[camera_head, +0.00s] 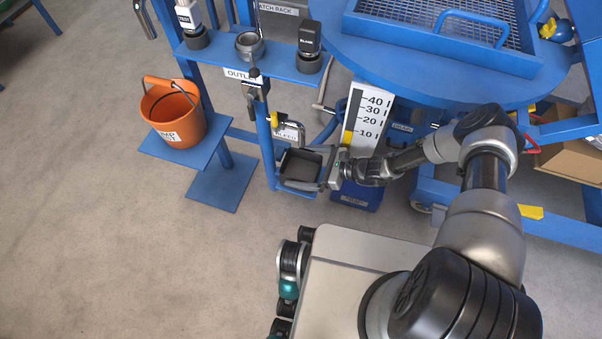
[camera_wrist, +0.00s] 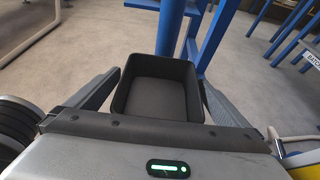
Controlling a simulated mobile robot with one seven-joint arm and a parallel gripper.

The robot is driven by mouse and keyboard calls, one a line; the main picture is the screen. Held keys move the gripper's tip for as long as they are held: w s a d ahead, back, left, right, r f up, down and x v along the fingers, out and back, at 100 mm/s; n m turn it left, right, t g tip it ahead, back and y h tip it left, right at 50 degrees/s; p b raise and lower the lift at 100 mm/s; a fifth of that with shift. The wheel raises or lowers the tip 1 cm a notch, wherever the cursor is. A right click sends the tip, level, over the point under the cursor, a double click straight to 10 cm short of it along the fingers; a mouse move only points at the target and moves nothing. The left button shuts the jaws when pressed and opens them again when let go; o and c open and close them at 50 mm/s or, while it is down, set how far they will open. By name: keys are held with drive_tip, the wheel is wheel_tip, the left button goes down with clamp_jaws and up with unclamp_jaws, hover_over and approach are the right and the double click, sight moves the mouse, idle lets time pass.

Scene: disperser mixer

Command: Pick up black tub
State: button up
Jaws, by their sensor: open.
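The black tub (camera_head: 302,165) is a small, open, empty-looking square container in the middle of the head view. It sits on a small blue shelf beside a blue post, below the outlet. In the wrist view the tub (camera_wrist: 158,88) stands upright straight ahead. My gripper (camera_head: 306,172) is open, with one finger on each side of the tub. In the wrist view my gripper (camera_wrist: 157,92) shows a finger at the left and a finger at the right of the tub, with narrow gaps visible. The tub's near lower part is hidden by my gripper body.
An orange bucket (camera_head: 173,113) stands on a blue stand to the left. A white level scale (camera_head: 367,115) is just right of the tub. Valve fittings and an upper blue shelf (camera_head: 262,60) are above. A large blue round platform (camera_head: 430,80) is at upper right. Open floor lies left.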

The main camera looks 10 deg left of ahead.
sight(301, 147)
drive_tip(key=shift+a, duration=0.15)
drive_tip(key=c, duration=1.5)
drive_tip(key=shift+o, duration=0.2)
wheel_tip(301, 147, up, 10)
drive_tip(key=p, duration=0.3)
drive_tip(key=shift+r+p, duration=0.1)
drive_tip(key=shift+p, duration=0.3)
